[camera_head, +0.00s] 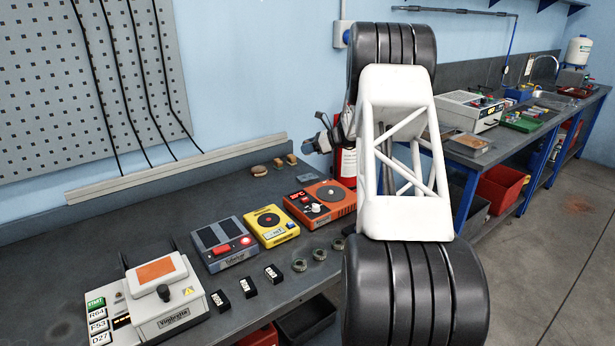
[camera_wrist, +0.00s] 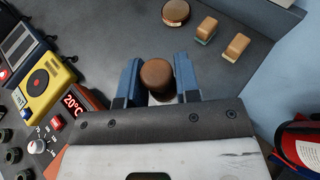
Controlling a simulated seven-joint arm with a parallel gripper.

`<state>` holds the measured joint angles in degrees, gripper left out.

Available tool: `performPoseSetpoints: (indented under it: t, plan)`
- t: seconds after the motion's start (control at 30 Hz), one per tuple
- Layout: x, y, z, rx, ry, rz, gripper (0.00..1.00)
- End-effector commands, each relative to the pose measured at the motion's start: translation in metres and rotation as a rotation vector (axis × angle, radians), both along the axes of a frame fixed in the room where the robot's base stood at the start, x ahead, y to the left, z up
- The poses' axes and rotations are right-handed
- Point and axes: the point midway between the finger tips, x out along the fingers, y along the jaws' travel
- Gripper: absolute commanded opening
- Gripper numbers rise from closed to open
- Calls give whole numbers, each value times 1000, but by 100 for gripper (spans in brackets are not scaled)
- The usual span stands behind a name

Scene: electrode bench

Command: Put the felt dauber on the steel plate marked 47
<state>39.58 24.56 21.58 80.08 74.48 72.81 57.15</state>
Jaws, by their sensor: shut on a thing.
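My gripper (camera_wrist: 157,80) is shut on a brown round-topped piece (camera_wrist: 157,75), which sits between its two blue fingers. I take it for the felt dauber; its underside is hidden. In the head view my gripper (camera_head: 319,143) is over the back right of the bench, partly hidden by my arm; the held piece cannot be made out there. A small flat grey plate (camera_head: 305,177) lies on the bench behind the orange device. No number can be read on it, so I cannot tell whether it is the steel plate marked 47.
A round brown piece (camera_wrist: 176,11) and two tan blocks (camera_wrist: 207,28) lie near the wall. Orange (camera_head: 322,203), yellow (camera_head: 271,226) and grey (camera_head: 222,244) devices and a white one (camera_head: 168,311) stand in a row. Small black blocks and metal rings lie in front.

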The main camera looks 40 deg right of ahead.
Motion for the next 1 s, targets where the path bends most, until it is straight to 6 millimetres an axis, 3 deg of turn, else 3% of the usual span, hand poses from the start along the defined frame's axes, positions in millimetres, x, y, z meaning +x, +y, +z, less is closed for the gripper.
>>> performPoseSetpoints:
  t: [0.5,1.0]
  plan:
    - [0,0,-58,0,2,1,8]
    - [0,0,-67,2,2,0,8]
